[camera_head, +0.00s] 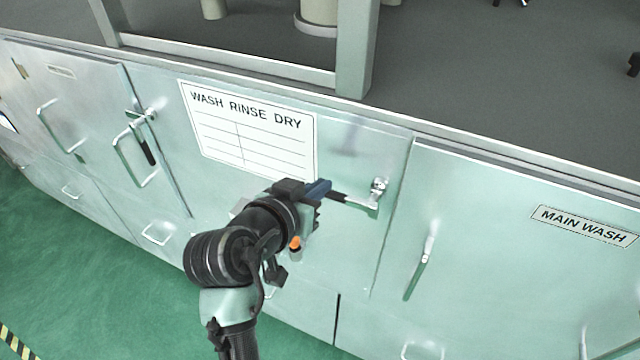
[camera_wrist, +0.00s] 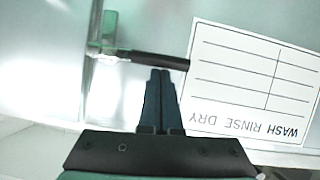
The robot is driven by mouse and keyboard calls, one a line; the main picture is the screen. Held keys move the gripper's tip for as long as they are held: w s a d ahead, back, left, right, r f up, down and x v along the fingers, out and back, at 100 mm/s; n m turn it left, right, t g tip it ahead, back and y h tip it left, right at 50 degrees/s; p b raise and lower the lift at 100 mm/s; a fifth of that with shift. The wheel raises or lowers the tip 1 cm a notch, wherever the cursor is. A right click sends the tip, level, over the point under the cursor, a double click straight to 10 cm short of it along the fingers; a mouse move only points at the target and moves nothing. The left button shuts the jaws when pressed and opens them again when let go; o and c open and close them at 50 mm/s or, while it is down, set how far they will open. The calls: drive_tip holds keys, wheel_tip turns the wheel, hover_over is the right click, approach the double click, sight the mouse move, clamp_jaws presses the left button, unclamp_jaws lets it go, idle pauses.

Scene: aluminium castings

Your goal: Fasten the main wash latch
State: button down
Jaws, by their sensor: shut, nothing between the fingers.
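The main wash latch (camera_head: 376,196) is a metal pivot on the panel just left of the door marked MAIN WASH (camera_head: 520,250). Its lever with a black grip (camera_head: 341,197) points left, away from that door. In the wrist view, the latch pivot (camera_wrist: 108,45) is at upper left and the black grip (camera_wrist: 160,60) runs right from it. My gripper (camera_head: 327,187) is at the grip's outer end; its blue fingers (camera_wrist: 160,73) are shut and empty, with tips right beside the grip. I cannot tell whether they touch it. The door looks closed.
A white WASH RINSE DRY chart (camera_head: 250,130) is on the panel left of the latch. A pull handle (camera_head: 421,262) stands out from the main wash door. Another latch (camera_head: 142,130), with its grip hanging down, is at the left door. A ledge runs above the doors.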

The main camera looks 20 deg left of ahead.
drive_tip(key=shift+a+f, duration=0.1)
drive_tip(key=shift+f, duration=0.15)
drive_tip(key=d+f+n+t+h+b, duration=0.3)
drive_tip(key=d+f+n+h+b, duration=0.2)
drive_tip(key=n, duration=0.7)
drive_tip(key=shift+d+f+h+b, duration=0.25)
drive_tip(key=shift+f+h+b, duration=0.75)
drive_tip(key=shift+f+b, duration=1.45)
drive_tip(key=shift+s+f+n, duration=0.1)
drive_tip(key=shift+f+n, duration=0.05)
drive_tip(key=shift+n, duration=0.15)
